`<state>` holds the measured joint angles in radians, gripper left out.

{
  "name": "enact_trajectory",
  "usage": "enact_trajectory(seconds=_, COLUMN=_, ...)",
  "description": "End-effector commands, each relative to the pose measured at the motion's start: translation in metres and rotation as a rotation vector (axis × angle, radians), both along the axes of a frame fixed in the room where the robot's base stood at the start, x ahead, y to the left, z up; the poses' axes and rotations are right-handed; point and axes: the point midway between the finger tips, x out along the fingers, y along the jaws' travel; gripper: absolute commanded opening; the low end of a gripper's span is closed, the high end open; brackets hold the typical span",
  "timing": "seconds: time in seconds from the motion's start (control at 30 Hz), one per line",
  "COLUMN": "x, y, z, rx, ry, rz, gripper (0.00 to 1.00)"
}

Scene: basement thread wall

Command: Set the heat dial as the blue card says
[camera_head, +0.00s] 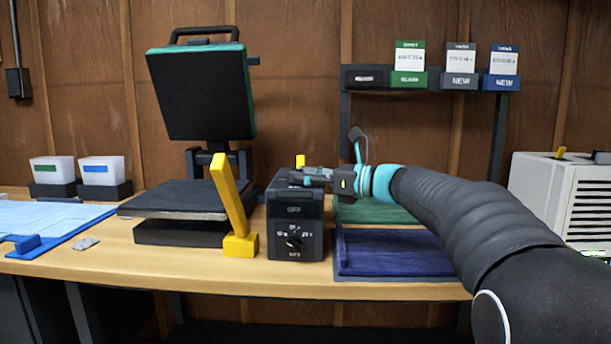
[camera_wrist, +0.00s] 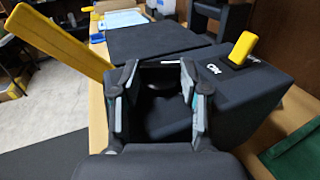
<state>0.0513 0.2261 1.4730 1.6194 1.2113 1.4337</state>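The heat dial (camera_head: 293,243) is a small dark knob with a white mark, low on the front of a black control box (camera_head: 285,208). Its scale labels are too small to read surely. A panel above it reads OFF. The blue card (camera_head: 504,62) stands in a blue holder marked NEW at the right end of the wall shelf; its writing is not legible. My gripper (camera_head: 303,178) is at the top of the control box, above the dial. In the wrist view its two fingers (camera_wrist: 158,108) are apart with nothing seen held; the dial is hidden there.
A yellow switch (camera_wrist: 243,48) stands on the box top beside an ON label. A heat press with a raised black plate (camera_head: 203,92) and a yellow lever (camera_head: 230,200) is left of the box. Folded dark blue cloth (camera_head: 395,252) lies right. Green and grey cards share the shelf.

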Motion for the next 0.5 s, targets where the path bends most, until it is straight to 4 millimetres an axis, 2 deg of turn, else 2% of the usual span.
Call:
enact_trajectory(seconds=0.03, x=0.0000, y=-0.0001, z=0.0000, rx=0.000, ry=0.000, rz=0.000, gripper=0.24)
enact_trajectory(seconds=0.1, x=0.0000, y=-0.0001, z=0.0000, rx=0.000, ry=0.000, rz=0.000, gripper=0.09)
enact_trajectory(seconds=0.5, x=-0.0030, y=0.0017, z=-0.0001, rx=0.001, ry=-0.001, rz=-0.120, gripper=0.09)
